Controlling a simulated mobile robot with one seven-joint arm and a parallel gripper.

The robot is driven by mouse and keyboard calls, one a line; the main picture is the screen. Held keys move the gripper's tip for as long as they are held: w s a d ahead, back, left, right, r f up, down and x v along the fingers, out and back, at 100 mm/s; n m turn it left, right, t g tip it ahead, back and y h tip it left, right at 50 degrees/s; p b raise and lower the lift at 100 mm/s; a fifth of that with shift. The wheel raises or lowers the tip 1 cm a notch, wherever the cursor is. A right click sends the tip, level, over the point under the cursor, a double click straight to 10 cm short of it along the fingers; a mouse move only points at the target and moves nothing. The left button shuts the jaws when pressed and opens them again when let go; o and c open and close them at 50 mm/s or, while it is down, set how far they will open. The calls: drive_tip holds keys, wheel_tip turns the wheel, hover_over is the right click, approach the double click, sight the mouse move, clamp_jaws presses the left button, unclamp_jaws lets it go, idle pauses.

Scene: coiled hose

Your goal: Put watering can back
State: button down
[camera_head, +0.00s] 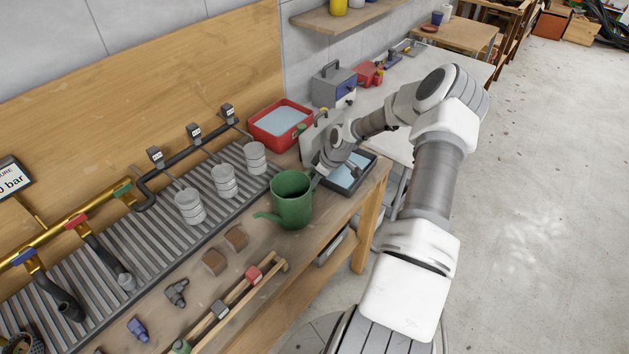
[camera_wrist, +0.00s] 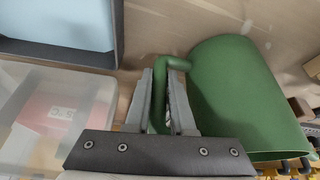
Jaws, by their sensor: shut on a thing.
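The green watering can (camera_head: 291,205) is at the right part of the workbench, upright, with its spout pointing left. In the wrist view the can's body (camera_wrist: 235,95) fills the right side, and its green handle (camera_wrist: 160,95) is between my two fingers. My gripper (camera_wrist: 164,100) is shut on this handle. In the head view my gripper (camera_head: 316,178) reaches the can from its right side and partly hides the handle. I cannot tell whether the can's base touches the bench top.
A red tray (camera_head: 281,124) with pale blue contents and a dark tray (camera_head: 345,187) are close to the can. Metal cups (camera_head: 223,181) stand on the slatted grate to the left. Brown blocks (camera_head: 215,262) and a wooden rack (camera_head: 230,315) lie in front. The floor at right is clear.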

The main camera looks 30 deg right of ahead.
drive_tip(key=shift+f, duration=0.15)
drive_tip(key=c, duration=0.8)
unclamp_jaws()
drive_tip(key=shift+o, duration=0.2)
drive_tip(key=shift+s+d+r, duration=0.1)
drive_tip(key=shift+r, duration=0.4)
drive_tip(key=v, duration=1.1)
drive_tip(key=shift+r+b, duration=0.2)
drive_tip(key=shift+b, duration=0.25)
drive_tip(key=shift+s, duration=0.1)
